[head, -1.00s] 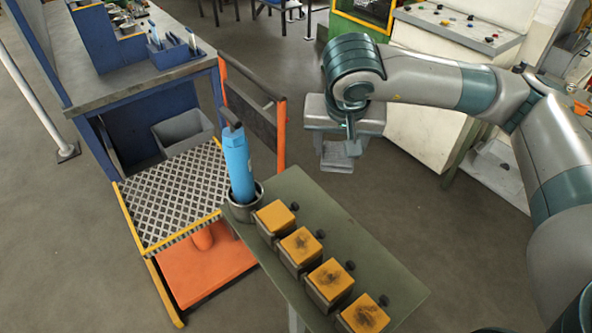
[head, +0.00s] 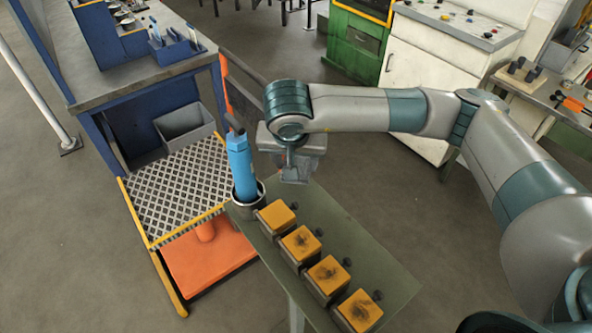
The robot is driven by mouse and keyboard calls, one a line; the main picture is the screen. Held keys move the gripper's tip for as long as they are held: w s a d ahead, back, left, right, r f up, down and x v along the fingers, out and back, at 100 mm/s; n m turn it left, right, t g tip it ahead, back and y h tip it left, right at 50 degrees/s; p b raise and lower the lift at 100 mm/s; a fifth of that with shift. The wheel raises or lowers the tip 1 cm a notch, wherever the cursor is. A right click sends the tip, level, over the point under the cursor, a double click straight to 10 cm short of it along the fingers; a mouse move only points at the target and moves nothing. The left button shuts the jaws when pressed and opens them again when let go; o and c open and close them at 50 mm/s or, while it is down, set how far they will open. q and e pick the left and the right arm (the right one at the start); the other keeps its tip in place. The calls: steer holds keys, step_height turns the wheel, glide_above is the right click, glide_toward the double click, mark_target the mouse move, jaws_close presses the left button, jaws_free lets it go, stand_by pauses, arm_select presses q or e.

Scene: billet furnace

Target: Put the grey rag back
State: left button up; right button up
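My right gripper (head: 295,173) reaches in from the right and points down, just beyond the far end of the green-grey bench (head: 350,235). Its fingers are small and partly hidden by its own body, so I cannot tell whether they are open or shut. I cannot make out a grey rag for certain in the head view. A dark strip (head: 246,97) hangs between the orange posts behind the bench, partly covered by my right arm; I cannot tell whether it is cloth or a panel. My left gripper is not in view.
A blue bottle (head: 240,165) stands in a round holder at the bench's far end, close left of my gripper. Several yellow-topped blocks (head: 301,242) line the bench. A trolley with chequered plate (head: 178,190), a blue workbench (head: 120,65) and a grey bin (head: 184,125) are left.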

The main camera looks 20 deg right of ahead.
step_height(320, 180, down, 3)
steer(key=shift+r+p, duration=0.2)
steer(key=shift+p, duration=0.7)
steer(key=shift+f, duration=0.5)
steer(key=shift+f, duration=0.2)
steer(key=o, duration=1)
steer(key=shift+r, duration=0.15)
